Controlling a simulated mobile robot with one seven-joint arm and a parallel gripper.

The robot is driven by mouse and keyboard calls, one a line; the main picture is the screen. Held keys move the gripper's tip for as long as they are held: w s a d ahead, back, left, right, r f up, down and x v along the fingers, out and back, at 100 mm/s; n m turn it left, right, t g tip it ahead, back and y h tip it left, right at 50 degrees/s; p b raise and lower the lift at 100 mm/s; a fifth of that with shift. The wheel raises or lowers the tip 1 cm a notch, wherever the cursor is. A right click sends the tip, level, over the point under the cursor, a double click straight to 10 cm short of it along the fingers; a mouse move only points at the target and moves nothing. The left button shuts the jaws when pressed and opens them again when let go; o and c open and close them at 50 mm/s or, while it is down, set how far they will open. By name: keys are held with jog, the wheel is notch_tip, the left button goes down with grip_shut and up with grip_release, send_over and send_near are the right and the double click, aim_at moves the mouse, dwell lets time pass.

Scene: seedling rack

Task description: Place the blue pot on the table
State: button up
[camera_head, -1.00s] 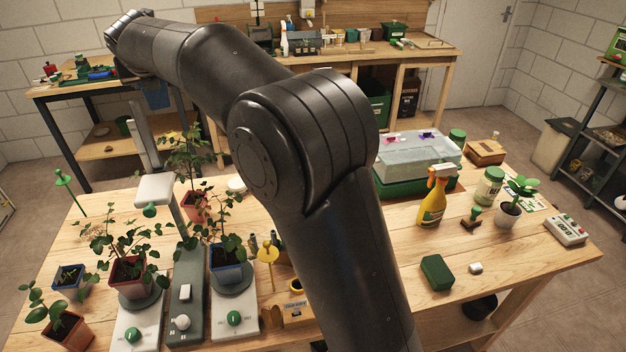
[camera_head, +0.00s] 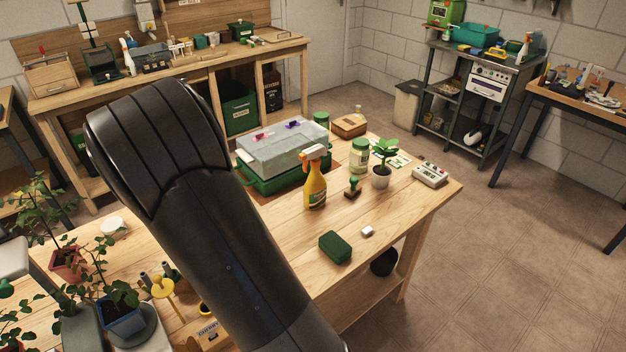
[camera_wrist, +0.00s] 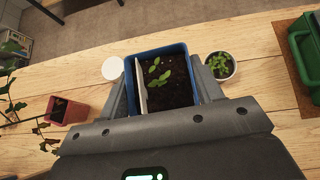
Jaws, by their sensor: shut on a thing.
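In the wrist view, a square blue pot (camera_wrist: 157,51) with dark soil, small green seedlings and a white label sits between the fingers of my gripper (camera_wrist: 163,74). My gripper is shut on it. The pot looks upright, over the wooden table (camera_wrist: 262,48). I cannot tell how high it is above the wood, or if it touches it. In the head view, the table (camera_head: 290,236) shows beyond my arm, but my gripper and the held pot do not show. Another blue pot (camera_head: 122,327) with a leafy plant stands at the lower left.
The wrist view shows a white disc (camera_wrist: 112,68), a small round pot (camera_wrist: 234,72) and a red pot (camera_wrist: 74,112) nearby. In the head view, a green tray (camera_head: 262,186), a yellow spray bottle (camera_head: 315,187) and a green block (camera_head: 335,247) stand on the table. Wood between them is bare.

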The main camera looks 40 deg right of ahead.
jog(key=s+d+f+m+h, duration=0.35)
jog(key=d+f, duration=0.25)
jog(key=d, duration=0.3)
jog(key=s+d+r+m+g+h, duration=0.1)
jog(key=s+d+m+g+h, duration=0.3)
jog(key=d, duration=0.3)
jog(key=s+d+m+g+h, duration=0.1)
jog(key=s+d+m+g, duration=0.25)
jog(key=d+m, duration=0.3)
jog(key=s+d+r+m+g+h, duration=0.1)
jog(key=s+d+m+g+h, duration=0.2)
jog(key=s+d+m, duration=0.3)
jog(key=shift+n, duration=0.7)
jog(key=f, duration=0.3)
jog(key=w+f, duration=0.1)
jog(key=f, duration=0.5)
jog(key=shift+w+d+f, duration=0.2)
jog(key=shift+w+d, duration=0.05)
jog(key=shift+d, duration=0.15)
jog(key=o, duration=1.1)
jog(key=shift+o, duration=0.2)
